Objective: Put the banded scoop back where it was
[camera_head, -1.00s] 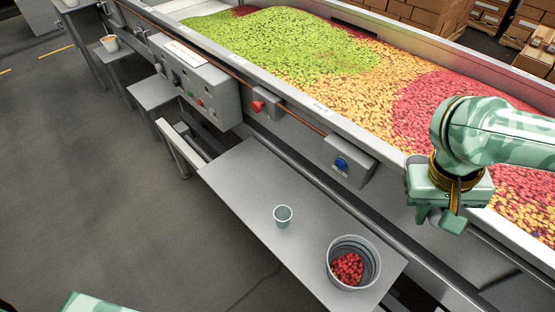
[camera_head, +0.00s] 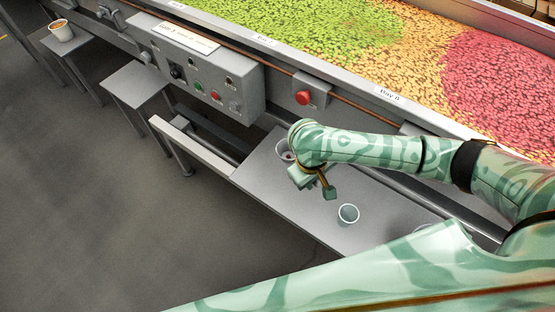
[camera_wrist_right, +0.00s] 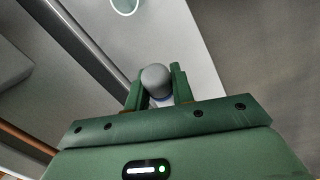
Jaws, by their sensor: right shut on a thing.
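My right gripper (camera_head: 314,182) is over the far left end of the grey side table (camera_head: 385,220). In the right wrist view, the right gripper (camera_wrist_right: 155,92) is shut on a grey, round-ended piece, which I take for the handle of the scoop (camera_wrist_right: 155,76). A bluish part shows just below that end. In the head view, a grey cup-like bowl with something dark inside, apparently the scoop's bowl (camera_head: 282,150), shows beyond the gripper, partly hidden by my arm. I cannot tell whether it touches the table. My left gripper is not in view.
A small pale cup (camera_head: 348,214) stands on the table right of the gripper. A bucket (camera_head: 424,227) is mostly hidden behind my arm. The control box (camera_head: 205,75), red button (camera_head: 303,97) and candy-filled trough (camera_head: 400,55) lie beyond. A lower stand (camera_head: 136,84) is at left.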

